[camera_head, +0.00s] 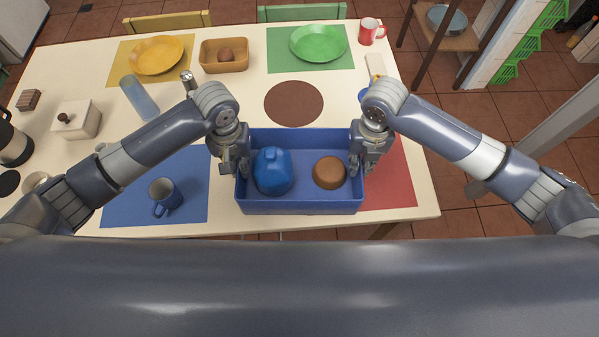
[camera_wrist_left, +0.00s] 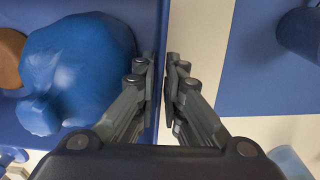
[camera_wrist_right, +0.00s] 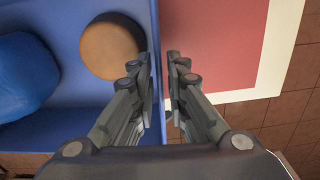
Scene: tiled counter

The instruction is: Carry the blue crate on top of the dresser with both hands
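The blue crate (camera_head: 300,206) sits level at the near edge of the cream table, over part of a red mat. It holds a blue rounded pot-like object (camera_head: 272,172) and a round brown item (camera_head: 329,172). My left gripper (camera_head: 234,166) is at its left wall, one finger inside and one outside, closed on the wall (camera_wrist_left: 161,75). My right gripper (camera_head: 360,162) straddles the right wall the same way, closed on it (camera_wrist_right: 156,60). I cannot make out a dresser in these views.
A blue mug (camera_head: 164,194) stands on the blue mat (camera_head: 125,205) to the left. A brown round mat (camera_head: 294,103) lies behind the crate. Plates, a wooden bowl (camera_head: 224,56) and a red mug (camera_head: 371,31) stand farther back. Tiled floor is open at the right.

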